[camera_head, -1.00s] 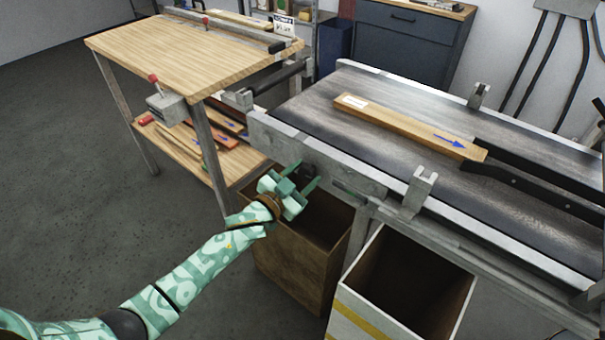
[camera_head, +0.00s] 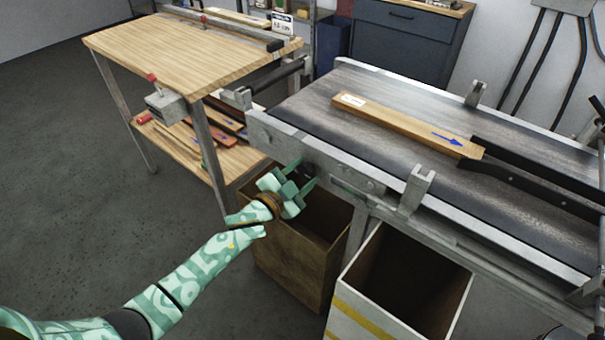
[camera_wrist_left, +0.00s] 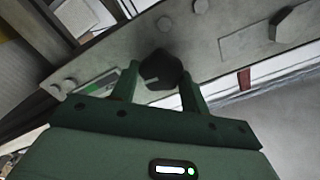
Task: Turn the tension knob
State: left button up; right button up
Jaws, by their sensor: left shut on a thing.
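The tension knob (camera_wrist_left: 160,70) is black and faceted, with a pale line on its face, on the conveyor's grey side plate. My left gripper (camera_head: 308,171) is at the side plate below the left end of the belt, its two green fingers reaching to the plate. In the left wrist view the fingers (camera_wrist_left: 160,74) are shut on the knob, one on each side. In the head view the knob is mostly hidden by the gripper. My right gripper is in neither view.
The conveyor belt (camera_head: 320,88) carries a wooden plank (camera_head: 400,122) with a blue arrow, near black guide rails (camera_head: 535,185). Two open bins, one brown (camera_head: 285,255) and one white with a yellow stripe (camera_head: 352,312), stand below. A wooden workbench (camera_head: 165,60) stands at left.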

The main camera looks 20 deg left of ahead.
pick_arm(q)
jog(key=o, duration=1)
jog(key=shift+s, duration=0.1)
jog(key=p+v, duration=0.3)
jog(key=v, duration=1.3)
jog(key=shift+p, duration=0.35)
jog(key=shift+s, duration=0.1)
